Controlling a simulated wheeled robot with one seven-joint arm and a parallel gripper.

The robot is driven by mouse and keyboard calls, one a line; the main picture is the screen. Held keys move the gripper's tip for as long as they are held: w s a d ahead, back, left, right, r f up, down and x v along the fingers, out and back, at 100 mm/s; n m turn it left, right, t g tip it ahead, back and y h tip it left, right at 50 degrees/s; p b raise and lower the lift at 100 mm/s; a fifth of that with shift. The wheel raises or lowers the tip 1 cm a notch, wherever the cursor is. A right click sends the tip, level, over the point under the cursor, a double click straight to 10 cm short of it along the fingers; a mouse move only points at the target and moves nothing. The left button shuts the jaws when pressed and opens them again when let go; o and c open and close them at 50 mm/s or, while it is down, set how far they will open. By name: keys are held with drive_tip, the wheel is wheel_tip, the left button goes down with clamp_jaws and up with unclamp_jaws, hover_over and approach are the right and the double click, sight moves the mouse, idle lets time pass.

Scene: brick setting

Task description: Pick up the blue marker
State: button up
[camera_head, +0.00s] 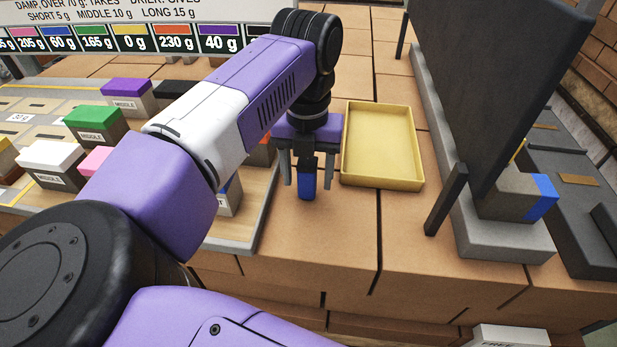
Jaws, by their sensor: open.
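A small blue piece (306,188), which looks like the blue marker, shows at the lower end of my gripper, left of the yellow tray. My gripper (304,178) points down and is open, with one grey finger on each side of the blue piece. A dark part sits right above the blue; I cannot tell if it belongs to the marker or to my gripper. I cannot tell whether the fingers touch the piece or whether it stands on the brick surface.
A yellow tray (403,184) stands just right of my gripper. Labelled blocks with coloured tops, such as a green one (95,125), stand on a board at left. A dark upright panel (490,90) and a blue-ended block (517,200) are at right. Brick surface in front is clear.

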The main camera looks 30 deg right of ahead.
wheel_tip(320, 180, down, 2)
drive_tip(key=shift+f, duration=0.1)
clamp_jaws()
drive_tip(key=shift+r, duration=0.25)
